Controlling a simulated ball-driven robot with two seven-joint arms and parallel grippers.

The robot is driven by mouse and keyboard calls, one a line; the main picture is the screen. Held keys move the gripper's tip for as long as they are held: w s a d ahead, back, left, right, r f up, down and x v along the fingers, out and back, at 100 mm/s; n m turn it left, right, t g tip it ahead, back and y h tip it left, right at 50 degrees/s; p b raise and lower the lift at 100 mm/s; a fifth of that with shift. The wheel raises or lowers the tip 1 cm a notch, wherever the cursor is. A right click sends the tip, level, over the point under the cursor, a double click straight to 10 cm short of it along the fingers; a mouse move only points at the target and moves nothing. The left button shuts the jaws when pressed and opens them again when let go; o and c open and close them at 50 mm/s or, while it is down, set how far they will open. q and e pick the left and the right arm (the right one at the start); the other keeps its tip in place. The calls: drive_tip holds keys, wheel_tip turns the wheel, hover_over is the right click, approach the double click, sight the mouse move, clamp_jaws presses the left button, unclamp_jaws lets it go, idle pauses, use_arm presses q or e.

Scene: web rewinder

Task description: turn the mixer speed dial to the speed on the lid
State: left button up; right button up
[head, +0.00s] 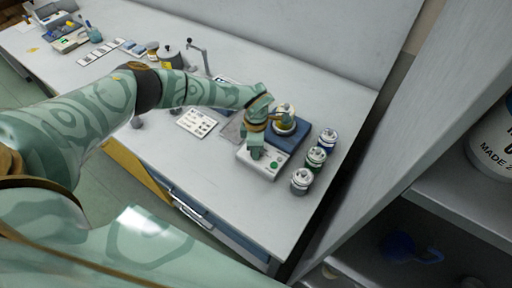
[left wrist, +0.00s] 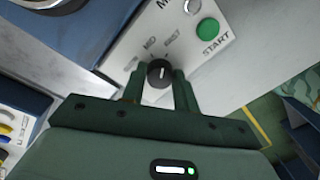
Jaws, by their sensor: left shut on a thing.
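The mixer is a blue unit (head: 297,139) with a white control panel (head: 262,170) at its front, on the bench in the head view. In the left wrist view its black speed dial (left wrist: 157,72) has a white pointer line and printed marks including MID and FAST. The line points up in that picture, roughly between those two marks; the exact setting is hard to tell. My left gripper (head: 256,153) is over the panel, and its two fingers (left wrist: 159,88) are shut on the dial from both sides. A can sits on the mixer (head: 285,124); lid writing is too small to read.
A green START button (left wrist: 208,29) is close beside the dial. Blue-, green- and grey-banded cans (head: 328,139) (head: 315,158) (head: 301,181) stand right of the mixer. A white card (head: 196,122) lies to its left. The front bench area is clear.

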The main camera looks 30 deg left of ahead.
use_arm(q)
drive_tip(key=shift+m, duration=1.1)
drive_tip(key=o, duration=1)
drive_tip(key=r, duration=0.5)
drive_tip(key=r+p, duration=0.1)
drive_tip(key=r, duration=0.5)
drive_tip(key=w+r+p, duration=0.1)
drive_tip(key=r, duration=0.4)
drive_tip(key=shift+r, duration=0.2)
